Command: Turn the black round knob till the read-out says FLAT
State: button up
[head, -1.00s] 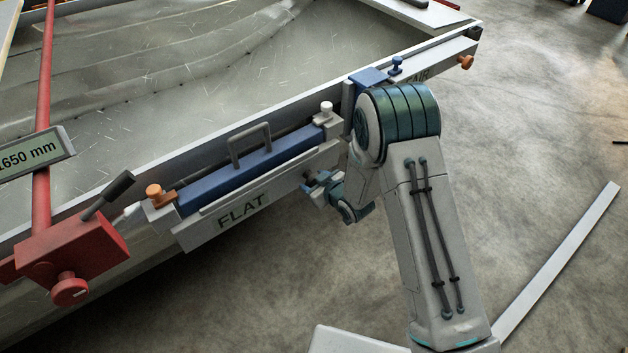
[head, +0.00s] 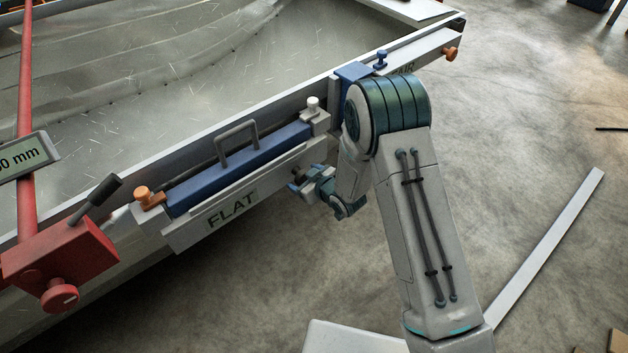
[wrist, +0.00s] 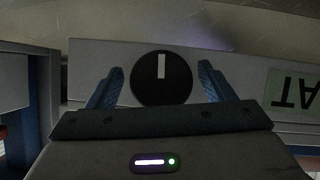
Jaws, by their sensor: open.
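The black round knob (wrist: 150,88) sits on the face of a pale bar in the wrist view. Its white mark points straight up in that picture. My gripper (wrist: 160,67) is open, with one blue finger on each side of the knob and a gap showing at each side. In the head view my gripper (head: 298,180) is at the right end of the bar's front face, and I cannot make out the knob there. The read-out (head: 232,209) on the bar says FLAT. In the wrist view its end (wrist: 292,91) shows upside down, with only "AT" in frame.
A blue bar with a handle (head: 238,152) lies above the read-out, between an orange knob (head: 142,193) and a white knob (head: 313,103). A red clamp (head: 60,260) stands at the left. A second label (head: 403,70) is partly hidden by my arm.

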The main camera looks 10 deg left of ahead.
jog(key=p+v, duration=0.3)
jog(key=v, duration=1)
jog(key=shift+d, duration=0.2)
jog(key=shift+s, duration=0.1)
jog(key=d+r+m+h+p, duration=0.35)
jog(key=d+r+p, duration=0.4)
jog(key=r, duration=0.65)
jog(key=d+r+m+h+p, duration=0.35)
jog(key=d+r+p, duration=0.45)
jog(key=r, duration=0.6)
jog(key=s+d+r+m+g+p, duration=0.1)
jog(key=s+d+r+p, duration=0.2)
jog(key=s+r, duration=0.3)
jog(key=s+d+r+m+g+h+p, duration=0.1)
jog(key=s+d+r+m+g+p, duration=0.1)
jog(key=s+r, duration=0.4)
jog(key=s+d+r+m+g+h+p, duration=0.1)
jog(key=s+d+r+p, duration=0.3)
jog(key=r, duration=0.6)
jog(key=s+m+g+p, duration=0.1)
jog(key=s+p, duration=0.1)
jog(key=s, duration=0.1)
jog(key=shift+r, duration=0.15)
jog(key=shift+d, duration=0.1)
